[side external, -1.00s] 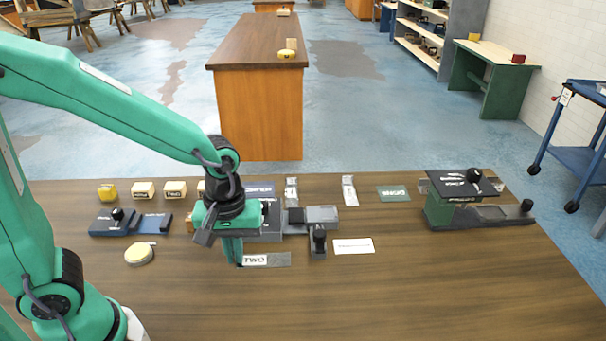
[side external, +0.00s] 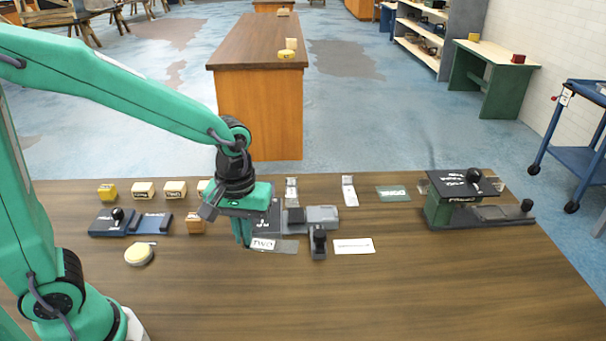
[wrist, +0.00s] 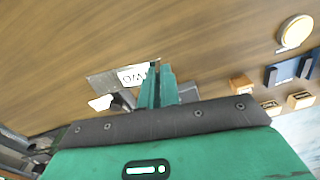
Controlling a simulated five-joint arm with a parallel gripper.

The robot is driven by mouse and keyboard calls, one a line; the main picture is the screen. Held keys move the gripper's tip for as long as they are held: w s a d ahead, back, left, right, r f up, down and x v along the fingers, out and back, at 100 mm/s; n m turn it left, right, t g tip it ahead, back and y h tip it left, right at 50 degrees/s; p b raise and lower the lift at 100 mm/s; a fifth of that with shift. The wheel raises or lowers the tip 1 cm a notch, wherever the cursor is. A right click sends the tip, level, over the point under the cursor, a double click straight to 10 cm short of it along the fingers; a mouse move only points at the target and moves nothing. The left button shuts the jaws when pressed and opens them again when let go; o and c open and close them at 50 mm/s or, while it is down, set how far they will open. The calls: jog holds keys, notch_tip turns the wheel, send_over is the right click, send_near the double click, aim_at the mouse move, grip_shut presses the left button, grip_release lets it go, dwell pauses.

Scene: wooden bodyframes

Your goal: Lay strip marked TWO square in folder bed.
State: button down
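The strip marked TWO (side external: 285,247) is a flat grey piece with a white label at its left end. It also shows in the wrist view (wrist: 105,84), left of my fingers. My gripper (side external: 243,243) points down with its fingers (wrist: 158,88) close together on the label end of the strip. The strip sticks out to the right and looks slightly above the table; the gap is hard to judge. A grey device (side external: 322,213) with a dark upright handle (side external: 319,239) stands just behind the strip. I cannot tell whether it holds the folder bed.
A white card (side external: 354,246) lies right of the handle. A green machine with a black marked top (side external: 462,184) stands at the right. The front table is clear.

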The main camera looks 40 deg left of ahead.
jog(key=w+a+r+m, duration=0.6)
jog(key=w+a+m, duration=0.1)
jog(key=w, duration=0.2)
jog(key=shift+w, duration=0.4)
jog(key=shift+w, duration=0.1)
jog(key=w+d+f+m, duration=0.3)
jog(key=w+m, duration=0.6)
jog(key=m, duration=0.4)
jog(key=w+d+f+m, duration=0.3)
jog(key=w+m, duration=0.6)
jog(key=m, duration=0.5)
jog(key=shift+d+f, duration=0.25)
jog(key=shift+f, duration=0.6)
jog(key=shift+w+f, duration=0.1)
jog(key=shift+f, duration=0.1)
send_over(331, 212)
jog(key=shift+f, duration=3.15)
jog(key=shift+f, duration=0.65)
